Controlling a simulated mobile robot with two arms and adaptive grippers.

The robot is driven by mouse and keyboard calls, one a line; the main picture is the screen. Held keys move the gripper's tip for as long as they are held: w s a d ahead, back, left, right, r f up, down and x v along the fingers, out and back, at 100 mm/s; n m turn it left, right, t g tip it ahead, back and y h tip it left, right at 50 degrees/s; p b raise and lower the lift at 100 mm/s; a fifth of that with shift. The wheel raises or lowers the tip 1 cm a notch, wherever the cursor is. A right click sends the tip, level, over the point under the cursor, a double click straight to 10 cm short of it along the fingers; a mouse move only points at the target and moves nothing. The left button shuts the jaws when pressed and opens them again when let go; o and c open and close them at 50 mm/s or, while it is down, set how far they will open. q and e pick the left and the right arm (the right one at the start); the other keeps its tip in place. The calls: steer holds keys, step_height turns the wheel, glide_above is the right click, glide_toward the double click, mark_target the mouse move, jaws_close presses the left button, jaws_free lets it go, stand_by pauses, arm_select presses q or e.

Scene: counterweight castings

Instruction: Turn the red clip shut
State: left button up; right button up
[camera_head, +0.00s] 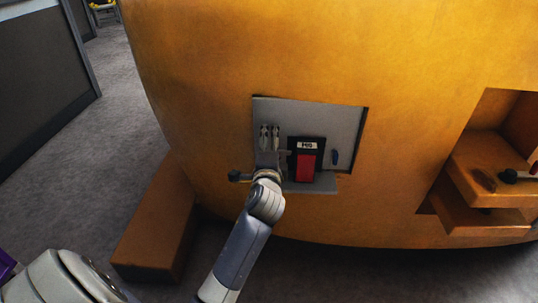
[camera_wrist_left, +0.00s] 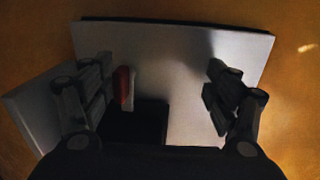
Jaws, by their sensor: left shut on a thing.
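The red clip (camera_head: 306,167) sits on a black block with a white label, on a grey panel (camera_head: 346,122) set into the yellow casting. My left gripper (camera_head: 269,137) is at the panel, just left of the black block in the head view. In the left wrist view, the red clip (camera_wrist_left: 125,86) shows as a narrow red piece beside the left finger. The fingers of the left gripper (camera_wrist_left: 160,90) stand apart there, shut on the clip, though the contact is hard to see. My right gripper is not in view.
The large yellow casting (camera_head: 220,60) fills most of the head view. An open yellow compartment with shelves (camera_head: 480,220) is at the right, holding a dark-handled object (camera_head: 512,176). A brown block (camera_head: 155,225) stands on the floor at the left.

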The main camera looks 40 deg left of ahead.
arm_select(q)
steer(key=shift+s+d+r+t, duration=0.1)
steer(key=shift+r+t, duration=0.05)
steer(key=shift+r, duration=0.4)
steer(key=shift+s+d+r+t, duration=0.1)
steer(key=shift+r+t, duration=0.05)
steer(key=shift+r, duration=0.35)
steer(key=shift+c, duration=0.4)
steer(key=shift+s+d+p, duration=0.3)
steer(key=shift+s+d, duration=0.1)
steer(key=shift+s, duration=0.2)
steer(key=shift+c, duration=1.1)
steer(key=shift+r+v, duration=0.25)
steer(key=shift+v, duration=0.95)
steer(key=c, duration=0.5)
steer(key=shift+o, duration=0.2)
steer(key=p+v, duration=0.1)
steer(key=v, duration=0.7)
steer(key=shift+f, duration=0.8)
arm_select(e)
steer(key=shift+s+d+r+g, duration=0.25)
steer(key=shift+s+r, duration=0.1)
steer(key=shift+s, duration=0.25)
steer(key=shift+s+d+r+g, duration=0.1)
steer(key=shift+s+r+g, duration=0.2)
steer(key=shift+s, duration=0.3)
